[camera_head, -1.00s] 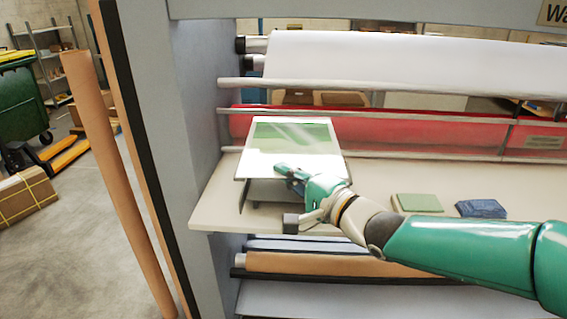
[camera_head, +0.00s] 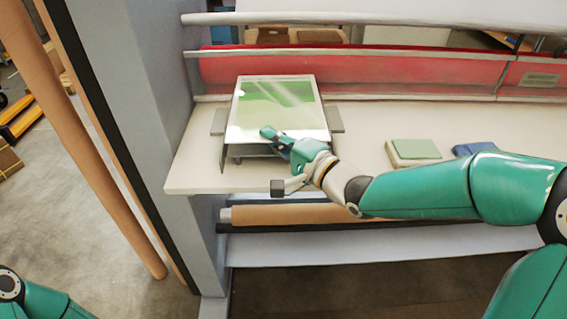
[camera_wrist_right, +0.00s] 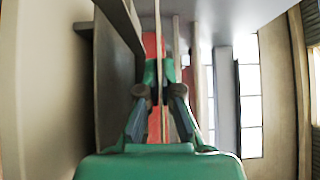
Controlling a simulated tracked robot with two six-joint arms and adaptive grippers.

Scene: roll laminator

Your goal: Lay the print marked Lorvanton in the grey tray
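A print (camera_head: 272,108) with a green picture and a white margin is near the left end of the pale table, over a grey tray (camera_head: 334,119). It covers most of the tray; the tray's side parts and near end show around it. No name is readable on the print. My right gripper (camera_head: 268,134) is at the print's near edge. In the right wrist view, the fingers (camera_wrist_right: 160,92) close on the thin sheet, seen edge-on, with the dark tray (camera_wrist_right: 117,80) to its left. Whether the print touches the tray is unclear. My left gripper is out of view.
On the pale table (camera_head: 190,172), a pale block with a green top (camera_head: 414,150) and a dark blue item (camera_head: 472,149) lie to the right. A red roller (camera_head: 400,68) runs behind. A grey upright (camera_head: 130,110) stands at the left. The table between tray and blocks is clear.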

